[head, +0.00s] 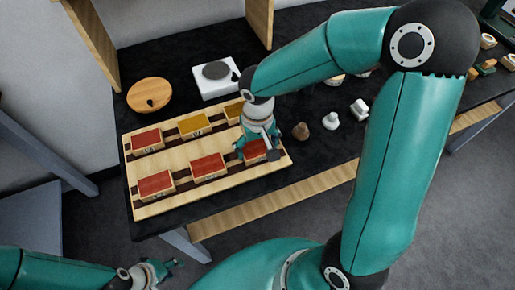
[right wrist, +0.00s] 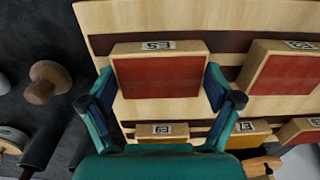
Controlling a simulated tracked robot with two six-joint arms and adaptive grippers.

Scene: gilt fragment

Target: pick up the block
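Several wooden blocks with coloured tops stand in two rows on a pale wooden board (head: 225,181). My right gripper (head: 258,153) points down over the red-topped block (head: 251,156) at the right end of the front row and partly hides it. In the right wrist view, my right gripper's fingers (right wrist: 160,76) stand on either side of this red-topped block (right wrist: 158,78), very close to its sides. The fingers are spread, and the block appears to rest on the board. My left gripper (head: 170,270) is low at the left, away from the board; its finger opening is unclear.
A round wooden disc (head: 150,93) and a white scale-like device (head: 215,80) stand behind the board. A brown knob-shaped piece (head: 301,131) and pale pieces (head: 331,121) stand to its right on the dark table. A neighbouring red-topped block (right wrist: 285,75) is close beside my right gripper.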

